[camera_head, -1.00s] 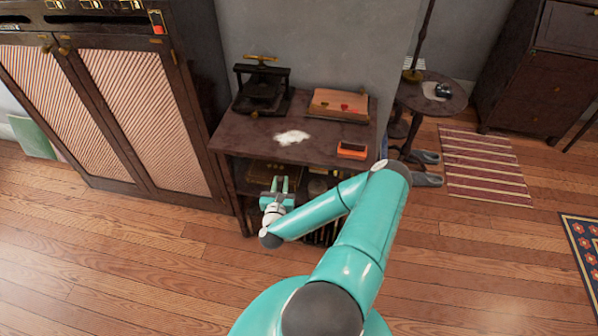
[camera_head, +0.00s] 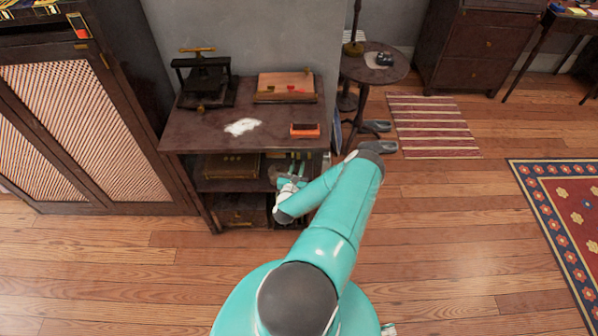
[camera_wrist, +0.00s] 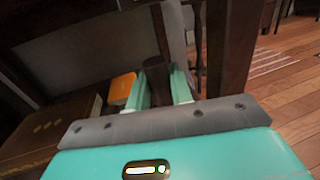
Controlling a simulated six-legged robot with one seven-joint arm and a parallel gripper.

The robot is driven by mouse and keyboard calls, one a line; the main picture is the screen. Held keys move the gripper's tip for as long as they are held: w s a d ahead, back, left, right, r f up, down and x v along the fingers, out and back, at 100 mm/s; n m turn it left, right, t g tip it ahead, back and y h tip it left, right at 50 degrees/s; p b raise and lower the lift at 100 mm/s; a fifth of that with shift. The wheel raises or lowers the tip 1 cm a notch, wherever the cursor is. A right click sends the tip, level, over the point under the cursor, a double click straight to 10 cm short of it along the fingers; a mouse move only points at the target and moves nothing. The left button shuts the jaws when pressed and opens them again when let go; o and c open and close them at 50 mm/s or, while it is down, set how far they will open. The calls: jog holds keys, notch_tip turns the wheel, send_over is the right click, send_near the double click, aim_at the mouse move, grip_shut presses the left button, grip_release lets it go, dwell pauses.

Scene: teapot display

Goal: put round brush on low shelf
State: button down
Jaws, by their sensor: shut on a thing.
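My gripper (camera_wrist: 161,90) is shut on a dark round piece (camera_wrist: 156,76), which I take to be the round brush, seen between the two teal fingers in the wrist view. Its far end is hard to make out. In the head view my gripper (camera_head: 290,172) is under the tabletop, at the right part of the shelf unit's front; the brush cannot be made out there. The unit has a middle shelf (camera_head: 222,184) below its top. The low shelf space beneath is dark and partly hidden by my arm.
A brown box (camera_head: 231,166) stands on the middle shelf, left of my gripper. An orange object (camera_wrist: 122,88) is close left of the fingers in the wrist view. A dark upright post (camera_wrist: 230,45) is close on the right. A press (camera_head: 203,80) stands on the tabletop (camera_head: 180,130).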

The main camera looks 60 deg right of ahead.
jog(key=d+f, duration=0.1)
jog(key=f, duration=0.1)
jog(key=d+f, duration=0.1)
jog(key=d, duration=0.1)
jog(key=shift+w+f, duration=0.1)
jog(key=shift+f, duration=0.25)
jog(key=shift+d+f, duration=0.1)
jog(key=shift+f, duration=1.5)
jog(key=shift+f, duration=0.1)
jog(key=c, duration=1.3)
grip_release()
jog(key=shift+o, duration=0.2)
jog(key=v, duration=1.2)
